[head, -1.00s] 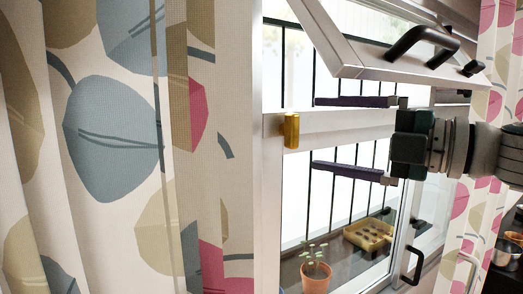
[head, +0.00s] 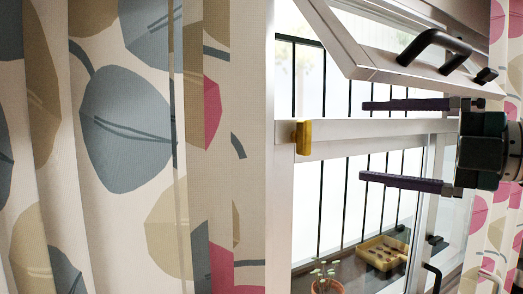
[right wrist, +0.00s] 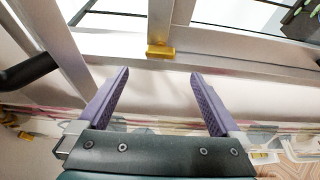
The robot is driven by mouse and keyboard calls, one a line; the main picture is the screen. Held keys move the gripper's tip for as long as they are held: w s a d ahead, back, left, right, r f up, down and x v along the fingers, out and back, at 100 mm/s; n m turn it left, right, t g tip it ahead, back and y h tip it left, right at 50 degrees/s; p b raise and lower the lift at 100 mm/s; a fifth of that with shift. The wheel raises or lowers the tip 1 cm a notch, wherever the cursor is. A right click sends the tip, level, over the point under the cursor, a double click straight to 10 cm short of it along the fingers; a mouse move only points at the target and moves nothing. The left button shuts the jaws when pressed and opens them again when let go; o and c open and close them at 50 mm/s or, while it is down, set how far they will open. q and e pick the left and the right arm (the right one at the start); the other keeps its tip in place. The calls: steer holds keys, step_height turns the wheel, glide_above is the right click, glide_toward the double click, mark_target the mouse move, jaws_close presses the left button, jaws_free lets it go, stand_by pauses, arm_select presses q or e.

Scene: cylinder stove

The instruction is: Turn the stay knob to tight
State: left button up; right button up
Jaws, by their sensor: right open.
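A small yellow stay knob (head: 303,137) sits at the left end of the window's pale horizontal rail. It also shows in the right wrist view (right wrist: 160,51), just beyond the fingertips and about midway between them. My right gripper (head: 362,140) is open and empty, with its two purple fingers one above the other in the head view. The fingertips point left toward the knob, apart from it, and the knob's height falls between them. In the right wrist view the gripper (right wrist: 159,72) shows both fingers spread. My left gripper is out of view.
A tilted-open upper window sash (head: 375,68) with a black handle (head: 435,45) hangs above my right gripper. A patterned curtain (head: 120,150) fills the left side. Behind the glass are black bars, a potted plant (head: 325,283) and a yellow tray (head: 383,253).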

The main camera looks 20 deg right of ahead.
steer(key=s+d+f+m+g+h+p, duration=0.1)
steer(key=s+f+m+g+h+p, duration=0.1)
steer(key=s+f+m+h+p, duration=0.5)
steer(key=s+f+m+g+h+p, duration=0.15)
steer(key=f+m+h, duration=0.3)
steer(key=m, duration=0.75)
steer(key=s+a+f+m+g+y+p, duration=0.2)
steer(key=s+a+g, duration=0.6)
steer(key=s+a, duration=0.4)
steer(key=shift+s+f+m, duration=0.7)
steer(key=shift+s+f, duration=0.1)
steer(key=shift+s, duration=0.1)
steer(key=shift+y, duration=0.25)
